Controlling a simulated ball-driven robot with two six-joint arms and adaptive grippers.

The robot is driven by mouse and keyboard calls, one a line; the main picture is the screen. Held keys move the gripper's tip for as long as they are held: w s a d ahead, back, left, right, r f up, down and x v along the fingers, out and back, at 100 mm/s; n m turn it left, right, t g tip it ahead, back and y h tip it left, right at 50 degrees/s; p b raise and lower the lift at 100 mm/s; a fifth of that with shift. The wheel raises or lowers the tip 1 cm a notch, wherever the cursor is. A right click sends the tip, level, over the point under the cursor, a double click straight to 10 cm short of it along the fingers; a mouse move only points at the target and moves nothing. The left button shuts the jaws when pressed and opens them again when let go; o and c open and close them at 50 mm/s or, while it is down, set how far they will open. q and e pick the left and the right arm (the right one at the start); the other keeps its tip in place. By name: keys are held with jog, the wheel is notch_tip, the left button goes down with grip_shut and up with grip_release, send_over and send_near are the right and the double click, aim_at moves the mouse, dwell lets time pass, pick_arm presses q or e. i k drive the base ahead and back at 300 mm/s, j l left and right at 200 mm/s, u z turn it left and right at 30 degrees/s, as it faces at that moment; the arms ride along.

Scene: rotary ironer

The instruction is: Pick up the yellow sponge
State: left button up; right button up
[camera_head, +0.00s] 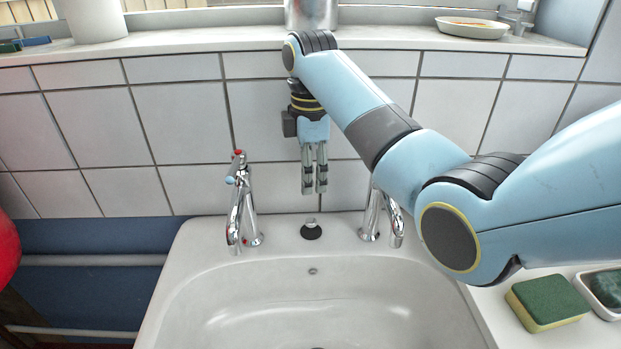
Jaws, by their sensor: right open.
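The yellow sponge (547,303) has a green top and a yellow side. It lies flat on the white surface to the right of the sink, near the lower right of the head view. My right gripper (314,191) hangs pointing down over the back of the sink, between the two taps. It is open with a narrow gap and nothing between its fingers. It is far to the left of the sponge and apart from it. My left gripper is not in the view.
The white sink (310,290) fills the lower middle. A left tap (241,205) and a right tap (384,215), partly behind my arm, stand at its back. A soap dish (603,290) sits right beside the sponge. A shelf (220,42) above holds a bowl (472,27) and containers.

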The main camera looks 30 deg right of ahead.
aim_at(547, 303)
jog(key=k, duration=1.5)
